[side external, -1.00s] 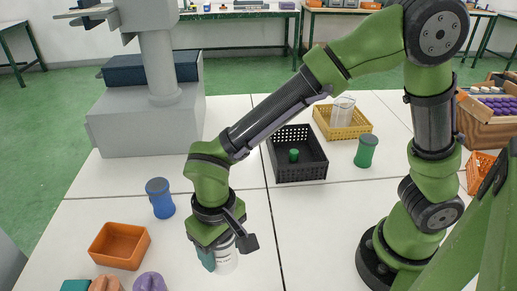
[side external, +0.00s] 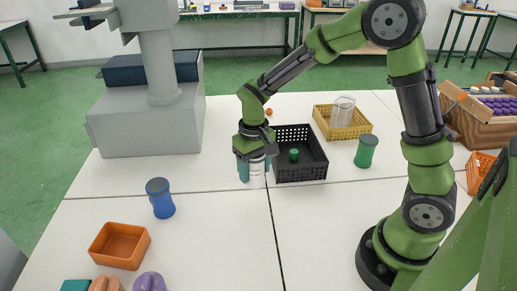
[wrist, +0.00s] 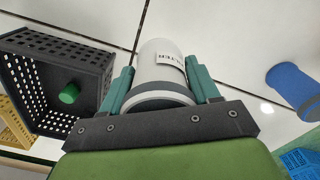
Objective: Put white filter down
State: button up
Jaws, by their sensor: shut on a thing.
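The white filter (wrist: 160,62) is a white cylinder with a printed label and a dark band. My gripper (side external: 255,168) is shut on it, with a teal finger on each side, as the wrist view shows (wrist: 162,85). In the side external view the white filter (side external: 257,178) hangs upright beside the left wall of the black crate. Whether its base touches the table cannot be told.
The black perforated crate (side external: 302,176) holds a small green piece (side external: 294,155). A yellow basket (side external: 345,131) with a clear container, a green cylinder (side external: 366,151), a blue cylinder (side external: 160,198) and an orange bin (side external: 120,246) stand around. The front middle table (side external: 215,235) is clear.

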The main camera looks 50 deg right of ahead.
jog(key=shift+n, duration=0.3)
jog(key=w, duration=0.5)
jog(key=w+f, duration=0.1)
jog(key=w, duration=0.4)
jog(key=w+a, duration=0.1)
jog(key=w, duration=0.5)
jog(key=shift+w+a+f, duration=0.1)
jog(key=shift+f, duration=1.85)
jog(key=shift+f, duration=0.15)
jog(key=o, duration=1.1)
jog(key=shift+o, duration=0.2)
